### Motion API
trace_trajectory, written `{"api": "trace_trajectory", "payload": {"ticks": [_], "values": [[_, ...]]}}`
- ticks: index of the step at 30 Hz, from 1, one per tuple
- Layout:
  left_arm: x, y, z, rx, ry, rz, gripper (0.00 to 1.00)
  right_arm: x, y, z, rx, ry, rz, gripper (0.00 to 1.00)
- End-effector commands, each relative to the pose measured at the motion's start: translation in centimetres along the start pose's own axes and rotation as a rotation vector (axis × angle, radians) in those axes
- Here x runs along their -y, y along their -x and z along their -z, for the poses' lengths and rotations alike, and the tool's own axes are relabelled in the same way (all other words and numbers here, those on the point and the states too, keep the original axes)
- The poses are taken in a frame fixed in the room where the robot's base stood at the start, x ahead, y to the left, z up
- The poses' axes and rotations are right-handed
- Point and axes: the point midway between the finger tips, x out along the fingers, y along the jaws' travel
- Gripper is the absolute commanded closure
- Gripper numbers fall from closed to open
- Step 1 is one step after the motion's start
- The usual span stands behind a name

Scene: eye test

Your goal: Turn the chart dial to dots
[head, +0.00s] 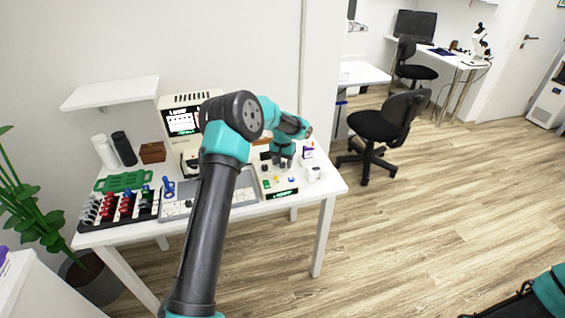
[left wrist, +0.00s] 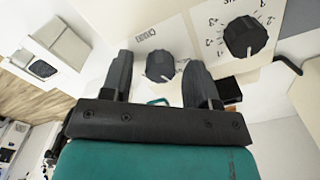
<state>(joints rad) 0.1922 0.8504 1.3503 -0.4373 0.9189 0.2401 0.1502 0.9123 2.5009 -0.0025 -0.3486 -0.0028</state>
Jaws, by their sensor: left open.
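In the left wrist view a black round dial (left wrist: 160,66) sits on a pale panel, with a printed label beside it that seems to read CHART. A small light mark shows near its lower edge; I cannot read which setting it points to. My left gripper (left wrist: 160,58) is open, one finger on each side of this dial; I cannot tell whether they touch it. In the head view the left gripper (head: 283,163) is over the right part of the white table, and the dial is hard to make out there. My right gripper is out of view.
A larger black dial (left wrist: 245,37) with numbers around it is close to the right finger. On the white table (head: 328,183) stand a device with a lit screen (head: 182,121), a black rack of coloured pieces (head: 118,207) and a small white box (head: 314,173).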

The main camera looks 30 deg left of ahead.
Motion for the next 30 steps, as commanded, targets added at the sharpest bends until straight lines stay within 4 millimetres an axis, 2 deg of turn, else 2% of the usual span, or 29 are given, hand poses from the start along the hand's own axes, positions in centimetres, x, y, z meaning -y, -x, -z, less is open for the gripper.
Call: {"api": "trace_trajectory", "payload": {"ticks": [6, 11, 17, 30], "values": [[0.0, 0.2, 0.0, 0.0, 0.0, 0.0, 0.45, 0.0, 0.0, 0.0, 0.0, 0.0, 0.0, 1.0], [0.0, 1.5, 0.1, -0.003, 0.001, 0.0, 0.45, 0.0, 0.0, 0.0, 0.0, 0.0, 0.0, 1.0], [0.0, 4.7, 0.1, -0.004, 0.001, 0.0, 0.45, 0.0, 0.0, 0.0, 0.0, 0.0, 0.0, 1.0], [0.0, 13.1, 0.1, -0.003, 0.001, 0.0, 0.45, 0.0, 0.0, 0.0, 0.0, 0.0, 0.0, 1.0]]}}
